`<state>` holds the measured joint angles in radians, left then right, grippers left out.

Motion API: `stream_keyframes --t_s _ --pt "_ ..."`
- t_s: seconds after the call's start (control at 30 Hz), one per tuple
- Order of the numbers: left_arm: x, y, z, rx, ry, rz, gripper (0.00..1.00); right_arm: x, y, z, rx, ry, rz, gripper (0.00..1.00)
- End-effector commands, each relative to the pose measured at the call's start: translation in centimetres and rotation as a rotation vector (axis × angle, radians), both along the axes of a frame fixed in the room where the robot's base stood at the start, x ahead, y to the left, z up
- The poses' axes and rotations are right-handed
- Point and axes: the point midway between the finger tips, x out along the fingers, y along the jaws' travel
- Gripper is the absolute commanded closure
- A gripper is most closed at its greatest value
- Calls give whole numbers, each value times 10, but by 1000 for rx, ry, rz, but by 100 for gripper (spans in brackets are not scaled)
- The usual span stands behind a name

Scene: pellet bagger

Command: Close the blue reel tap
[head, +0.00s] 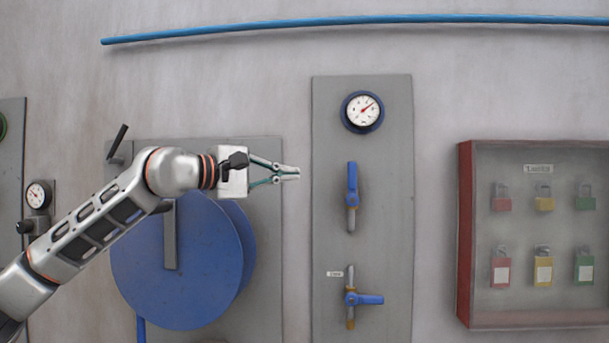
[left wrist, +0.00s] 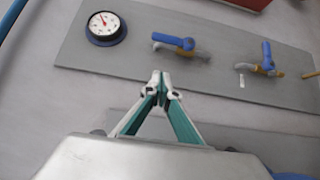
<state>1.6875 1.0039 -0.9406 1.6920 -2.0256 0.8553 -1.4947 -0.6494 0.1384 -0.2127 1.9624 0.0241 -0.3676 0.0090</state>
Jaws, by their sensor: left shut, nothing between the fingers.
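Two taps with blue levers sit on a tall grey panel (head: 320,120). The upper tap (head: 352,185) has its lever pointing up, in line with its pipe; it also shows in the left wrist view (left wrist: 175,42). The lower tap (head: 368,299) has its lever pointing right, across its pipe, and shows there too (left wrist: 267,56). The blue reel (head: 215,275) is left of the panel, partly behind my arm. I cannot tell which tap serves it. My left gripper (head: 298,173) is shut and empty, left of the upper tap and apart from it; its fingertips (left wrist: 160,78) point towards the panel.
A round gauge (head: 362,111) is above the taps. A lockout box (head: 465,230) with several padlocks hangs at the right. A blue hose (head: 350,22) runs along the top. A black lever (head: 118,141) and a small gauge (head: 38,195) are at the left.

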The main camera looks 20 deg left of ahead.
Motion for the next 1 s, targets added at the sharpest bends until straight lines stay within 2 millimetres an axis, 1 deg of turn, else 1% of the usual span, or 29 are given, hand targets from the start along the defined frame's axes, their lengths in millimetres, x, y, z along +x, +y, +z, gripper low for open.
stream_keyframes --t_s 0.03,0.43,0.6,0.7,0.8,1.0 --pt "7 -6 1 0 0 -3 100 1 0 3 -1 -2 0 60" --pt "74 -44 2 -3 1 -4 100 5 -1 21 -2 -13 0 60" --pt "81 -68 1 -1 0 -5 100 6 -1 24 -2 -14 1 60" --pt "84 -75 1 -2 0 -3 100 6 -1 25 -2 -15 1 60" --pt "85 -80 0 -2 0 -3 100 6 -1 25 -2 -15 1 60" --pt "86 -81 0 -2 0 -2 100 6 -1 25 -2 -15 1 60"
